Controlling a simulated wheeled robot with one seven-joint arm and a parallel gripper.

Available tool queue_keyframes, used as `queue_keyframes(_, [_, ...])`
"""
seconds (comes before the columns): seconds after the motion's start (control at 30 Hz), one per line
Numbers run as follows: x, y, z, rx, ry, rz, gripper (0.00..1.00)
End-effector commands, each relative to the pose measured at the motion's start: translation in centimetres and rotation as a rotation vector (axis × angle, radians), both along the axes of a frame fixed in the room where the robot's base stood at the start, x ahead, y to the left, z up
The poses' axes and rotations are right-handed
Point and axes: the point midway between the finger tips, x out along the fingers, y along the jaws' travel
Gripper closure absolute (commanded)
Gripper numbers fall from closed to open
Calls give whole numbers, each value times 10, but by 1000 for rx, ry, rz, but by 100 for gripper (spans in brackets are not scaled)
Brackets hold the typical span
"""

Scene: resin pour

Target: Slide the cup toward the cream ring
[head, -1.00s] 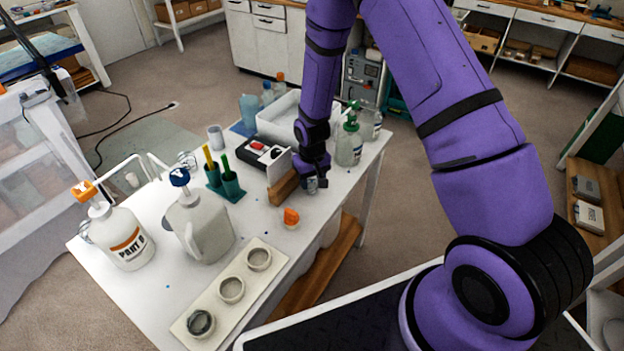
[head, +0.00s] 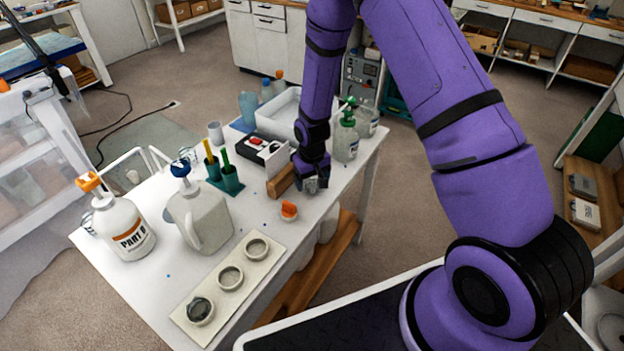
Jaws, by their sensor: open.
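A small pale cup with orange contents (head: 289,210) stands upright on the white table, near its front edge. Three round cups or rings lie in a row on a cream board at the front: one (head: 256,248) nearest the orange cup, a middle one (head: 230,277), and a dark-filled one (head: 200,311). I cannot tell which is the cream ring. My gripper (head: 313,184) is open and points down at the table, behind and right of the orange cup and apart from it. A greyish shape shows at its fingertips; I cannot tell whether it is fingers or an object.
A wooden block (head: 281,181) stands just left of my gripper. A green-capped bottle (head: 346,140) stands behind it. A white jug (head: 200,218), a PART B bottle (head: 126,232) and a green holder (head: 227,180) fill the table's left. Bare tabletop lies between jug and orange cup.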

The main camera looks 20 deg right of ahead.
Motion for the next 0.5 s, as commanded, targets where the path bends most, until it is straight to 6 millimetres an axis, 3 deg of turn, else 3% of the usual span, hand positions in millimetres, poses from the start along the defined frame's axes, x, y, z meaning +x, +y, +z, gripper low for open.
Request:
queue_keyframes(0.27, [1,0,13,0,-3,0,23])
queue_keyframes(0.5, [1,0,53,1,-5,0,23])
